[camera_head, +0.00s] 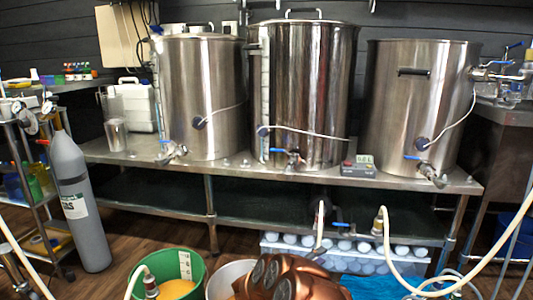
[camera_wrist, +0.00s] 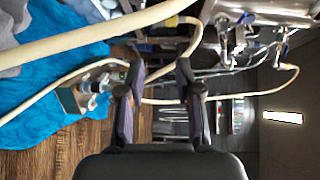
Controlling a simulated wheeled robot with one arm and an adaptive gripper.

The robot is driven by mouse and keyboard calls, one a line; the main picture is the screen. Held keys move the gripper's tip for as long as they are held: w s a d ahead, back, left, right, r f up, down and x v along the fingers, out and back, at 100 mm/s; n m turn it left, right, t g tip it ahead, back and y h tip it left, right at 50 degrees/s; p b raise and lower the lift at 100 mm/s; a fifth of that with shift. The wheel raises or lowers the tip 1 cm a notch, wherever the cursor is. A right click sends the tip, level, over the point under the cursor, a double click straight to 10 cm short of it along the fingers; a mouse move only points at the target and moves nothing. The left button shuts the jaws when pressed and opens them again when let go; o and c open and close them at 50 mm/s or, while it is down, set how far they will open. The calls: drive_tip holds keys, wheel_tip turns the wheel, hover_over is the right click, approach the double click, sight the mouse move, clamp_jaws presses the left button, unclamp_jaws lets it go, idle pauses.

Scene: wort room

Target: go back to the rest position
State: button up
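My gripper (camera_wrist: 160,68) shows in the wrist view. Its two dark fingers stand apart with a clear gap, and nothing is held between them. The wrist view is turned on its side, with the floor at left and a ceiling lamp (camera_wrist: 283,117) at right. In the head view my copper-coloured arm (camera_head: 290,280) is folded low at the bottom middle; the gripper itself is hidden there.
Three steel kettles (camera_head: 203,95) stand on a metal table (camera_head: 230,168). On the floor are a grey gas cylinder (camera_head: 78,205), a green bucket (camera_head: 193,265) and a blue cloth (camera_head: 370,287). A hose (camera_head: 400,275) loops at right. A metal pump-like device (camera_wrist: 85,97) sits near the cloth.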

drive_tip(key=w+a+r+n+t+y+p, duration=0.2)
drive_tip(key=w+a+r+n+y+p, duration=0.15)
drive_tip(key=a+r+y+p, duration=0.55)
drive_tip(key=w+a+r+n+t+y+p, duration=0.1)
drive_tip(key=w+a+r+n+y+p, duration=0.15)
drive_tip(key=a+r+n+p, duration=0.75)
drive_tip(key=s+a+r+n+g+y+p, duration=0.2)
drive_tip(key=s+r+y+p, duration=0.3)
drive_tip(key=r, duration=0.7)
drive_tip(key=s+a+r+n+g+y+p, duration=0.1)
drive_tip(key=s+a+r+n+y, duration=0.15)
drive_tip(key=s+r, duration=0.7)
drive_tip(key=s+d+r+n+g+p, duration=0.45)
drive_tip(key=s+r+n+p, duration=0.35)
drive_tip(key=s+r, duration=0.4)
drive_tip(key=s+d+r+n+g+h+p, duration=0.1)
drive_tip(key=s+d+p, duration=0.4)
drive_tip(key=s, duration=0.5)
drive_tip(key=s+d+r+g+h+p, duration=0.2)
drive_tip(key=s+d+r+g+p, duration=0.2)
drive_tip(key=s+d, duration=0.4)
drive_tip(key=s+d+r+n+g+h+p, duration=0.1)
drive_tip(key=s+d+p, duration=0.5)
drive_tip(key=s, duration=0.7)
drive_tip(key=shift+s+d+r+n+g+h, duration=0.2)
drive_tip(key=shift+d+r+n+g+h, duration=0.1)
drive_tip(key=shift+d+r+g+h, duration=0.55)
